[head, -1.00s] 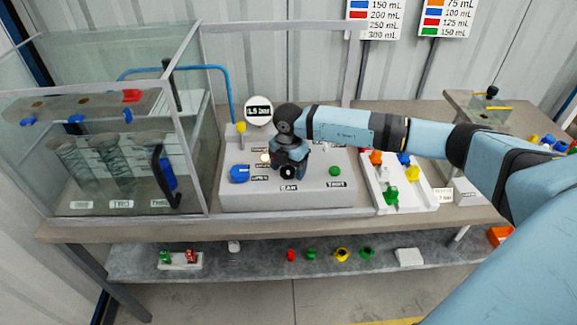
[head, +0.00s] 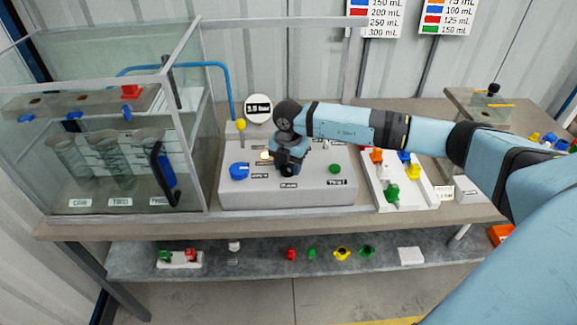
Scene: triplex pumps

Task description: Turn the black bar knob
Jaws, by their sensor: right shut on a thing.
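My right gripper (head: 289,168) points down over the front middle of the grey control panel (head: 245,195). It is shut on the black bar knob, which the gripper and wrist hide almost fully, so the knob's angle cannot be told. A small label sits on the panel's front just below it. A round white gauge with a black readout (head: 259,109) stands behind the panel; its digits are small and hard to read. My left gripper is not in view.
A blue knob (head: 239,171) is left of the gripper and a green button (head: 334,168) right of it. A glass tank (head: 100,100) stands at the left. A white tray (head: 408,196) with coloured parts is at the right.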

